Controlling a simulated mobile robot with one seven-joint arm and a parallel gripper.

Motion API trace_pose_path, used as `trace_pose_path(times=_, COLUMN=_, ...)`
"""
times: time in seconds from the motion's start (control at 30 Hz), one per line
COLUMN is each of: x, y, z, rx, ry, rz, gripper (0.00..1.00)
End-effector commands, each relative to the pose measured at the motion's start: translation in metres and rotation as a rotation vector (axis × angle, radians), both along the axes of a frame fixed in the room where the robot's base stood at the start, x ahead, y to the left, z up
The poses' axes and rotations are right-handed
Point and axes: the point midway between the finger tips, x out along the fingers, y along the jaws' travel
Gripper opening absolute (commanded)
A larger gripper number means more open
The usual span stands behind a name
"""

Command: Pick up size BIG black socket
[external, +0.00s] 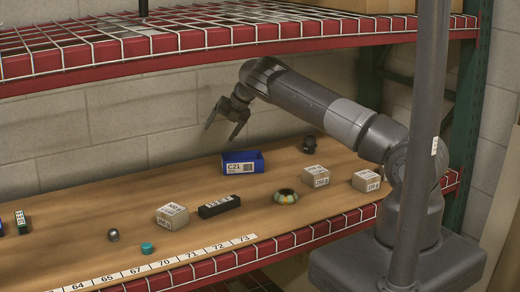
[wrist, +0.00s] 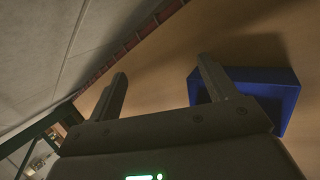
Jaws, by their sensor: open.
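A dark, rounded piece (external: 310,144) stands at the back of the wooden shelf, right of the blue bin; it looks like the big black socket, though its details are too small to be certain. My gripper (external: 221,132) is open and empty, held above the shelf at the back, over and left of the blue bin and well apart from the dark piece. In the wrist view my gripper's fingers (wrist: 162,68) are spread with nothing between them. The dark piece does not show in the wrist view.
The blue bin (external: 242,162) also shows in the wrist view (wrist: 283,103), beside the right finger. Boxes (external: 172,217), a black labelled block (external: 219,206), a ring-shaped piece (external: 286,197), a grey knob (external: 113,235) and a teal cap (external: 147,248) lie forward. A red-edged wire shelf (external: 200,48) hangs above.

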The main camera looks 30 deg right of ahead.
Motion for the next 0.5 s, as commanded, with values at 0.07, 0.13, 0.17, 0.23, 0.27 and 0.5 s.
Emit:
trace_pose_path(times=0.07, x=-0.013, y=-0.081, z=-0.007, rx=-0.114, ry=0.048, rz=-0.016, gripper=0.77)
trace_pose_path(times=0.13, x=-0.03, y=-0.143, z=-0.011, rx=-0.208, ry=0.098, rz=-0.02, gripper=0.77)
trace_pose_path(times=0.17, x=-0.038, y=-0.168, z=-0.012, rx=-0.245, ry=0.122, rz=-0.022, gripper=0.77)
trace_pose_path(times=0.23, x=-0.057, y=-0.216, z=-0.013, rx=-0.318, ry=0.171, rz=-0.02, gripper=0.77)
trace_pose_path(times=0.27, x=-0.064, y=-0.233, z=-0.013, rx=-0.343, ry=0.19, rz=-0.02, gripper=0.77)
trace_pose_path(times=0.5, x=-0.097, y=-0.302, z=-0.015, rx=-0.443, ry=0.276, rz=-0.014, gripper=0.77)
